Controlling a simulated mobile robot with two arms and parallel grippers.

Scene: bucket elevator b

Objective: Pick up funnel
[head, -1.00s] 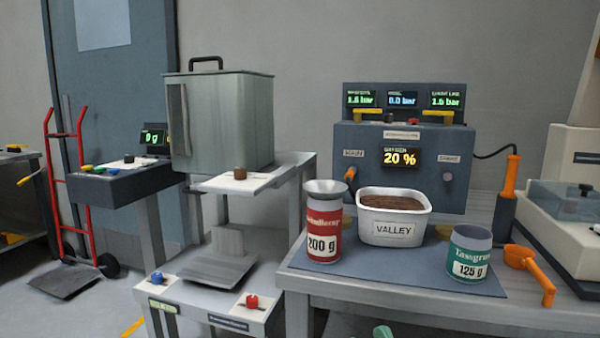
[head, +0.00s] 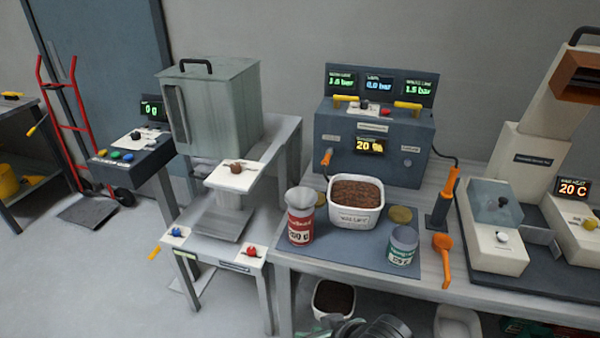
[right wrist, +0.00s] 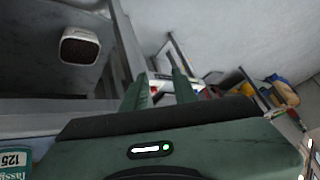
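The funnel (head: 300,199) is a grey, wide-mouthed piece that appears to sit on top of the red can (head: 300,228) on the bench. Its lower part is hidden. My right gripper (right wrist: 158,88) shows two green fingers standing apart in the right wrist view, with nothing between them. A grey and green arm part at the bottom edge of the head view seems to be mine, low in front of the bench and apart from the funnel. My left gripper is not in view.
A white tub of brown material (head: 355,215) stands close right of the red can. A green 125 g can (head: 402,246) and an orange scoop (head: 442,258) are farther right. Another filled tub (head: 333,299) is below the bench. A small platform scale (head: 222,224) stands left.

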